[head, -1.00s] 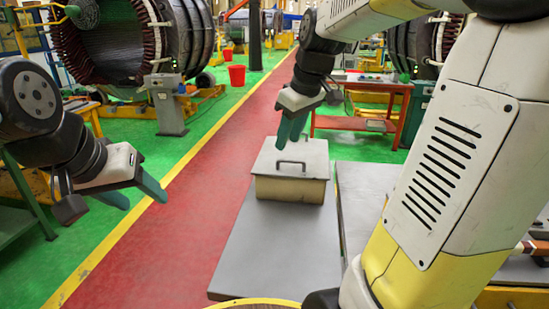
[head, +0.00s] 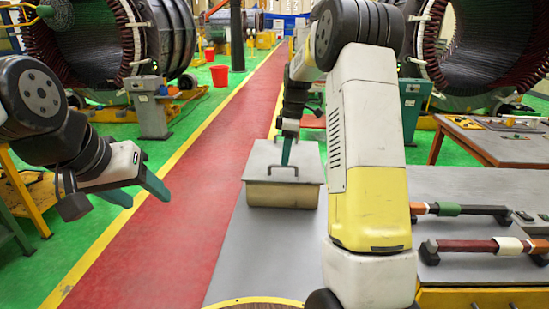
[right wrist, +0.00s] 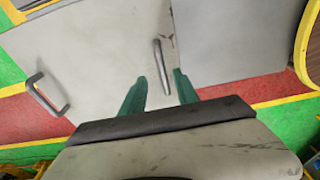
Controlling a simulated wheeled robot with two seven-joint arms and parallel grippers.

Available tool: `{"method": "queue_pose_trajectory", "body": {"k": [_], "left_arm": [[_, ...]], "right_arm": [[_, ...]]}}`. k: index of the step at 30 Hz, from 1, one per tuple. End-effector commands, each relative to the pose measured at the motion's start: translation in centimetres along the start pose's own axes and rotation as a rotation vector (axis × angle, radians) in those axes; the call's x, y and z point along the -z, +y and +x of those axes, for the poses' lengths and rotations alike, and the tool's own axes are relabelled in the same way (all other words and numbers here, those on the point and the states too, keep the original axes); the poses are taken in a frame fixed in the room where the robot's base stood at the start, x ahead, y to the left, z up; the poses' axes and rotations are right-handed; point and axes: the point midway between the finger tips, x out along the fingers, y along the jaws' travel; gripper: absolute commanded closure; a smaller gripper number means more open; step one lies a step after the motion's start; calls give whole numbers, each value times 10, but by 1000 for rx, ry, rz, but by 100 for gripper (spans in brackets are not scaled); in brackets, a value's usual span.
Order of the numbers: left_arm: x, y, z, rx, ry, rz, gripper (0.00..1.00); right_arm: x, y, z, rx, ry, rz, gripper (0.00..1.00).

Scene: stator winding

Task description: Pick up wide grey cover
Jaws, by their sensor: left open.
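The wide grey cover (head: 262,158) is a flat grey lid with upright bar handles, lying on a cream box (head: 280,194) on the grey bench. My right gripper (head: 287,158) is right over the cover at its near handle (head: 283,177). The right wrist view shows its two green fingers (right wrist: 160,82) apart, with a handle (right wrist: 150,78) between or just beyond their tips; contact cannot be told. A second handle (right wrist: 47,95) stands at the left there. My left gripper (head: 139,190) is open and empty at the left, away from the cover. My right arm hides the bench behind it.
A brown table (head: 500,146) stands behind. Large stators (head: 85,40) stand at the back. The red walkway (head: 185,200) is clear.

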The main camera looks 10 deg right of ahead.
Motion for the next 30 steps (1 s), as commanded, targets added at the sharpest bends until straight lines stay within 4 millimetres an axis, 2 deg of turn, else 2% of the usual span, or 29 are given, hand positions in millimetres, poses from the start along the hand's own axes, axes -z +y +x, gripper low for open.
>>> {"method": "queue_pose_trajectory", "body": {"k": [6,9,17,18,23,24,30], "left_arm": [[0,0,0,0,0,0,45],[0,0,0,0,0,0,45],[0,0,0,0,0,0,45],[0,0,0,0,0,0,45],[0,0,0,0,0,0,45],[0,0,0,0,0,0,45],[0,0,0,0,0,0,45]], "right_arm": [[3,-5,33,2,-2,-1,63],[3,-5,43,0,-1,0,63],[3,-4,46,-2,0,1,63],[3,-5,46,-1,0,1,65],[3,-5,46,-1,0,1,96],[3,-4,46,-2,0,1,100],[3,-4,46,-2,0,1,100]]}}
